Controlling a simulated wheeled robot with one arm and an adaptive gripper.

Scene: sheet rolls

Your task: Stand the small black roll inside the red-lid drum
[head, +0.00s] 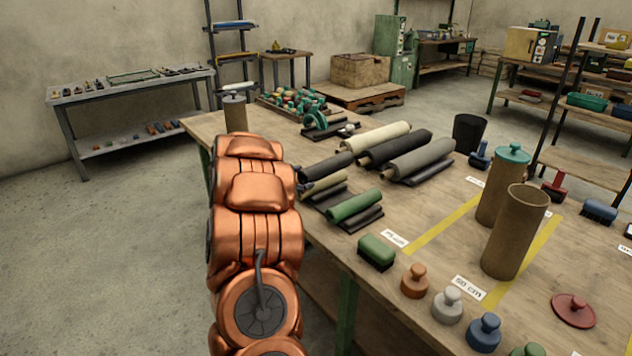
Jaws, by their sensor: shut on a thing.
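The small black roll (328,167) lies at the left of the group of rolls, its left end close to my copper arm. My gripper (304,186) shows only as a dark tip at the arm's right edge, at that end of the roll; the rest is hidden behind the arm. It is shut on the roll, though the grip itself is hard to see. The red lid (573,309) lies flat at the table's front right. A brown drum (515,233) stands upright and open behind it, without a lid.
A teal-lid drum (499,197) stands just behind the open drum. An olive roll (323,185), a green roll (354,205) and a large black roll (397,149) lie nearby. A green brush (376,252) and several knobbed weights line the front edge. A grey-lid drum (235,114) stands beyond my arm.

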